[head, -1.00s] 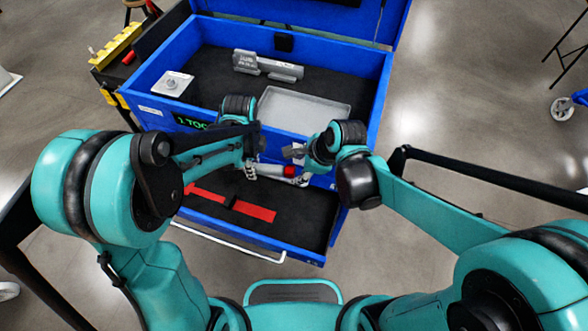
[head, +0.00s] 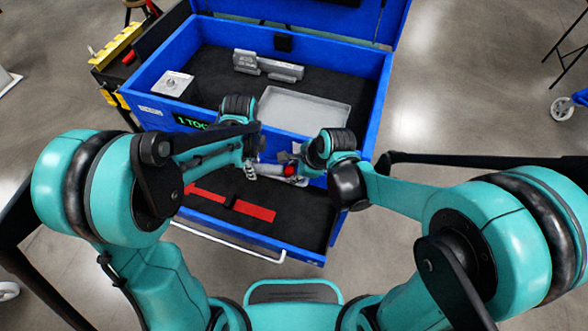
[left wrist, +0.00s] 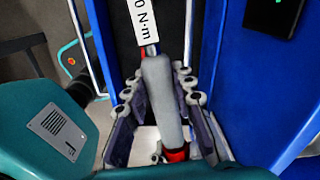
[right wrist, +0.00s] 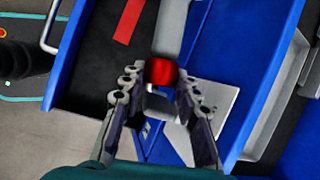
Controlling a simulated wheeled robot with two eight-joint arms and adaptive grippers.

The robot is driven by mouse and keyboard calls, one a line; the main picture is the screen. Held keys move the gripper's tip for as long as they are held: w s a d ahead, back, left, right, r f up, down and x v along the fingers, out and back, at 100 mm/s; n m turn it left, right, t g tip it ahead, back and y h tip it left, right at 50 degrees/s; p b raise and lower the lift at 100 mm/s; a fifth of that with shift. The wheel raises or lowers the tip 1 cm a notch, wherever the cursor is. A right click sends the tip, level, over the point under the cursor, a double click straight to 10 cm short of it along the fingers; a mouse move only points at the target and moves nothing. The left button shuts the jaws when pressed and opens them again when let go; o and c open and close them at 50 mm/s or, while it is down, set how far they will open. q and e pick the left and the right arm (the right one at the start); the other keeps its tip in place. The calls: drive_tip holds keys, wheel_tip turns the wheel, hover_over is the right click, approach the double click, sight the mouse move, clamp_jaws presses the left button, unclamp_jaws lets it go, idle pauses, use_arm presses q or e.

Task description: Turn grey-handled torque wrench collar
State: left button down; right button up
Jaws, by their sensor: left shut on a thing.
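The torque wrench has a grey handle (left wrist: 162,95) and a red collar (right wrist: 162,72) at its end. A white label (left wrist: 144,18) reading "0 N·m" is on its shaft in the left wrist view. My left gripper (head: 252,168) is shut on the grey handle, with its fingers on both sides of it. My right gripper (right wrist: 157,88) is open at the red collar, with a finger on each side of the collar's end. Contact there is hard to tell. In the head view the collar (head: 290,169) shows between the two grippers, above the open drawer.
A blue tool chest (head: 372,120) holds a grey tray (head: 300,108), a grey metal block (head: 268,67) and a small plate (head: 173,84). Its open lower drawer (head: 300,228) holds a red piece (head: 252,209). A green display (head: 192,123) begins with "1".

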drive_tip(key=shift+s+f+n+t, duration=0.15)
drive_tip(key=shift+n+t, duration=0.35)
drive_tip(key=shift+t, duration=0.8)
drive_tip(key=shift+s+n+t, duration=0.15)
drive_tip(key=shift+n+t, duration=0.35)
drive_tip(key=shift+t, duration=0.9)
drive_tip(key=o, duration=1.2)
drive_tip(key=shift+c, duration=0.2)
drive_tip(key=v, duration=1.2)
